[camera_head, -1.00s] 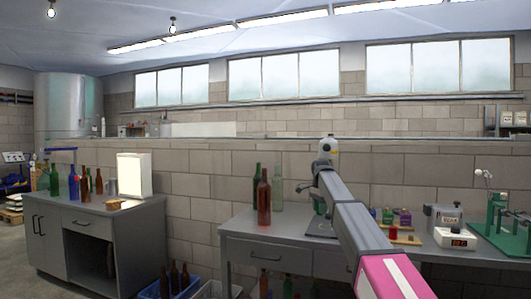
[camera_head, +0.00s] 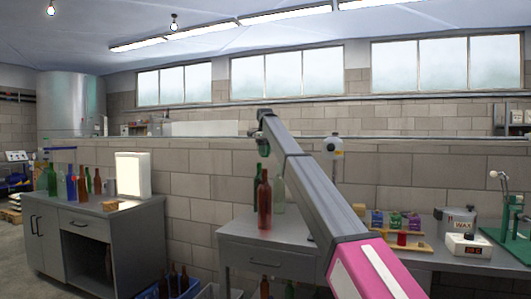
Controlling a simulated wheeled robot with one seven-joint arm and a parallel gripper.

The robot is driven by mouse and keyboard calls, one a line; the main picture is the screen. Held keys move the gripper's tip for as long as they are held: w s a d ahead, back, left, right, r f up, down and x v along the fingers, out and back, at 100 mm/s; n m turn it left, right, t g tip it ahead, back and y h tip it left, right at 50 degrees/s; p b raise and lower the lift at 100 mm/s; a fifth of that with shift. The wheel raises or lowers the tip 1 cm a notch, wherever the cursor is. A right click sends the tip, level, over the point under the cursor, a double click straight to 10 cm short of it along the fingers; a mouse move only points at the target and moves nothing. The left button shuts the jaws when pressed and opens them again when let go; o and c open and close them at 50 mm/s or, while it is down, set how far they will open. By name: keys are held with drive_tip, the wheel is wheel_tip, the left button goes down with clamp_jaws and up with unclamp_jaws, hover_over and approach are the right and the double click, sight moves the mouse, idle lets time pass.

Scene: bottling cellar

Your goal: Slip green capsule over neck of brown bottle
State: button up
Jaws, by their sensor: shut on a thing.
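My gripper (camera_head: 263,144) is small and far off in the head view, above the near table. It is shut on the green capsule (camera_head: 263,150), which hangs below the fingers. The brown bottle (camera_head: 264,203) stands upright on the table (camera_head: 238,228), right under the capsule in the picture. A gap seems to lie between the capsule and the bottle's mouth. Whether they line up in depth I cannot tell.
A dark green bottle (camera_head: 257,182) and a pale green bottle (camera_head: 279,196) stand close behind the brown one. Several coloured capsules on a wooden rack (camera_head: 412,245), a wax pot (camera_head: 459,221) and a green stand (camera_head: 505,240) are to the right.

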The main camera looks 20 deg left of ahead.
sight(265, 170)
drive_tip(key=shift+f, duration=2.55)
drive_tip(key=shift+a+f, duration=0.1)
drive_tip(key=shift+f, duration=2.2)
idle(0.3)
drive_tip(key=o, duration=0.7)
wheel_tip(265, 170, up, 11)
drive_tip(key=shift+f, duration=0.1)
idle(0.3)
